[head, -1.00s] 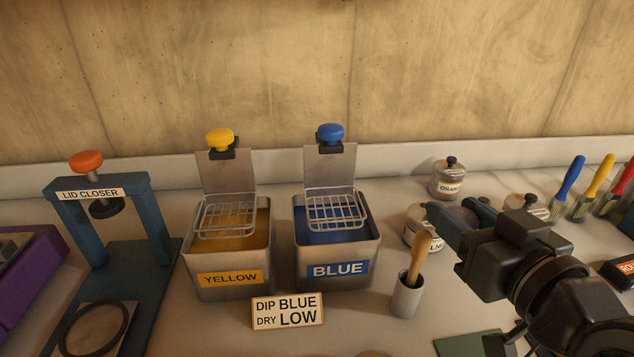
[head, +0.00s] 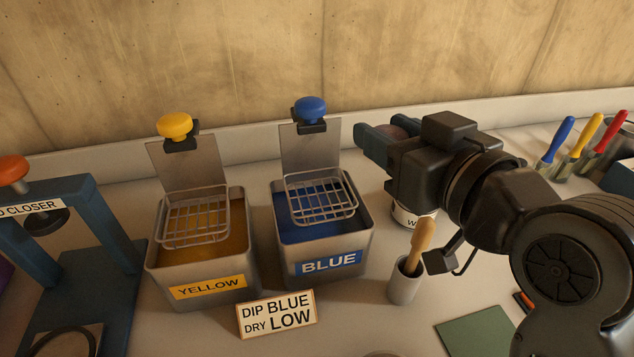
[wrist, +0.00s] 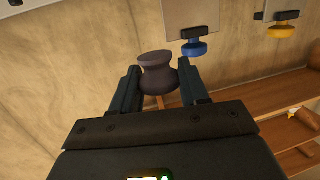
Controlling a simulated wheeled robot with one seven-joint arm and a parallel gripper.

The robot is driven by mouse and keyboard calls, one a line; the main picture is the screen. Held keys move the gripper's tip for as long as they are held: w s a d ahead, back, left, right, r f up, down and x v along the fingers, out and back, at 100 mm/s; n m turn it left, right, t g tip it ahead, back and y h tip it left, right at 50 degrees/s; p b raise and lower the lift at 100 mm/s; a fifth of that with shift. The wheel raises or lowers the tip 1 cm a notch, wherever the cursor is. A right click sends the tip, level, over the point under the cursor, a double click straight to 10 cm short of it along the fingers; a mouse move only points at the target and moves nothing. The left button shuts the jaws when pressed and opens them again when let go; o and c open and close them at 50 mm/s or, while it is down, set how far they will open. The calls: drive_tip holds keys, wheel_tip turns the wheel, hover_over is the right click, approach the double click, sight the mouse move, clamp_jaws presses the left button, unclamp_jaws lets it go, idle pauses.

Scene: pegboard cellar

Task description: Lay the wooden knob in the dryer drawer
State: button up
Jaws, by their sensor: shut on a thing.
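The wooden knob shows in the wrist view (wrist: 157,75) as a dark, waisted knob between the two fingers. My gripper (wrist: 165,88) is shut on it. In the head view my gripper (head: 384,138) is held up at the right of the blue dip tank, and only a sliver of the knob (head: 394,131) shows between the fingers. The blue dip tank (head: 326,262) has a wire basket (head: 318,198) over blue liquid and a blue-knobbed plate behind. The sign (head: 277,314) reads "DIP BLUE DRY LOW". No dryer drawer can be made out.
The yellow dip tank (head: 205,288) stands left of the blue one. The lid closer (head: 100,235) is at far left. A grey cup with a wooden stick (head: 404,284) stands below my arm. A white-labelled jar (head: 412,218) is partly hidden by my gripper. Brushes (head: 585,148) stand at right.

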drive_tip(key=a+f, duration=0.1)
drive_tip(key=a, duration=0.1)
drive_tip(key=w+a+f, duration=0.1)
drive_tip(key=a+f, duration=0.1)
drive_tip(key=a, duration=0.1)
drive_tip(key=w+a+f, duration=0.1)
drive_tip(key=a+f, duration=0.1)
drive_tip(key=a, duration=0.1)
drive_tip(key=shift+a, duration=0.1)
drive_tip(key=shift+f+p, duration=0.6)
drive_tip(key=shift+f, duration=1.25)
drive_tip(key=shift+f, duration=0.2)
drive_tip(key=o, duration=1.1)
drive_tip(key=shift+f+b, duration=0.1)
drive_tip(key=shift+b, duration=0.35)
